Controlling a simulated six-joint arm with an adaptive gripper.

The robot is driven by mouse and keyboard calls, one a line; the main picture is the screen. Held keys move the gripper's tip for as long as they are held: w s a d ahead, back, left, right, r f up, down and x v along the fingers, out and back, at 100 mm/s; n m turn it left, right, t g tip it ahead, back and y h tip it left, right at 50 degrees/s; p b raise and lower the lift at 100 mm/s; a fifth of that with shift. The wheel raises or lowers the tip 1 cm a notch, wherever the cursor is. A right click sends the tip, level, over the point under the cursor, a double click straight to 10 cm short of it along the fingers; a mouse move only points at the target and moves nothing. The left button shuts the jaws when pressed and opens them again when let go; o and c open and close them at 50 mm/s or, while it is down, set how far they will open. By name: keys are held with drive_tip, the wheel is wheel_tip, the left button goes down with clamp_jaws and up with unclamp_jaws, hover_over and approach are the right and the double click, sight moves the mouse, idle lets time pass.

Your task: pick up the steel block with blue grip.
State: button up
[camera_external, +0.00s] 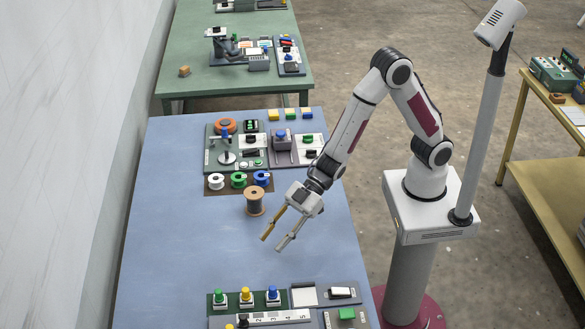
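A small block with a blue grip (272,295) stands at the right end of a row of three on a dark green board near the front of the blue table. The block beneath the grip is small and looks pale. My gripper (271,245) is open and empty above the table, behind this row and well apart from it. Its two fingers point down and to the left. Nothing hides the blue grip.
A yellow-gripped block (245,295) and a green-gripped block (219,297) stand to its left. A numbered scale strip (275,317) lies in front, with small trays to the right. A brown spool (254,203) stands behind my gripper. The table's left side is clear.

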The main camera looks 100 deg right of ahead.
sight(273, 291)
drive_tip(key=s+a+f+y, duration=0.1)
drive_tip(key=a, duration=0.1)
drive_tip(key=a+f+n+g+y, duration=0.1)
drive_tip(key=a+f, duration=0.1)
drive_tip(key=a, duration=0.1)
drive_tip(key=s+a+f+y, duration=0.1)
drive_tip(key=a+f, duration=0.1)
drive_tip(key=shift+s+a+f+n, duration=0.2)
drive_tip(key=shift+s+a+n, duration=0.1)
drive_tip(key=shift+s+a, duration=0.05)
drive_tip(key=shift+w+a, duration=0.1)
drive_tip(key=shift+x, duration=1.15)
drive_tip(key=shift+w+a+g, duration=0.1)
drive_tip(key=shift+a+g, duration=0.05)
drive_tip(key=shift+g, duration=0.15)
drive_tip(key=shift+w+a+f, duration=0.1)
drive_tip(key=shift+w+a, duration=0.45)
drive_tip(key=shift+a, duration=0.2)
drive_tip(key=shift+x, duration=1.55)
